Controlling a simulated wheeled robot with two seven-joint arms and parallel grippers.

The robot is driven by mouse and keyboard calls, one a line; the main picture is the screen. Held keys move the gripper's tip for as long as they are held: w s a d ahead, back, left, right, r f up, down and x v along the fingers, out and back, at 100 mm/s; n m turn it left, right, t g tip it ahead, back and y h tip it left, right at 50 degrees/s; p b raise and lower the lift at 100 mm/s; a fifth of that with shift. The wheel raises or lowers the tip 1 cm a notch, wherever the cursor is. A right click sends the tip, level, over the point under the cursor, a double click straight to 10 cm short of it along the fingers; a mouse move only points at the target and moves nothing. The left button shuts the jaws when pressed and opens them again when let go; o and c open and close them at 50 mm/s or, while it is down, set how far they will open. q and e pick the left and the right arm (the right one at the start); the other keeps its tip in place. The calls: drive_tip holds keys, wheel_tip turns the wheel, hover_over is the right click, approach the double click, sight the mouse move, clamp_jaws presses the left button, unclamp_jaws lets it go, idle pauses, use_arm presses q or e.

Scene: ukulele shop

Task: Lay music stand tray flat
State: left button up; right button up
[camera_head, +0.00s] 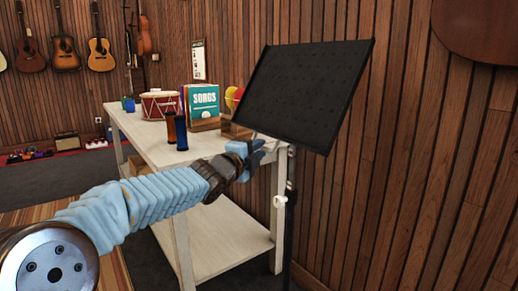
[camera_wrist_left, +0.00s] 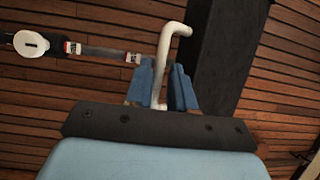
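The music stand's black tray (camera_head: 308,90) is tilted steeply, its face toward me, on top of a dark pole (camera_head: 290,180). In the left wrist view, part of the dark tray (camera_wrist_left: 225,60) fills the right of centre. A pale bent lever (camera_wrist_left: 166,50) stands between the blue fingers of my left gripper (camera_wrist_left: 162,88), which are close against it on both sides. In the head view my left gripper (camera_head: 258,148) is just below the tray's lower left edge. My right gripper is not in view.
A pale table (camera_head: 150,135) stands behind my left arm, bearing a red drum (camera_head: 160,104), a teal songs book (camera_head: 203,101) and shakers (camera_head: 181,132). The wooden wall (camera_head: 420,180) is close behind the stand. Guitars (camera_head: 66,53) hang at the far left.

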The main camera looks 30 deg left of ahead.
use_arm(q)
drive_tip(key=shift+w, duration=0.4)
drive_tip(key=shift+c, duration=0.4)
clamp_jaws()
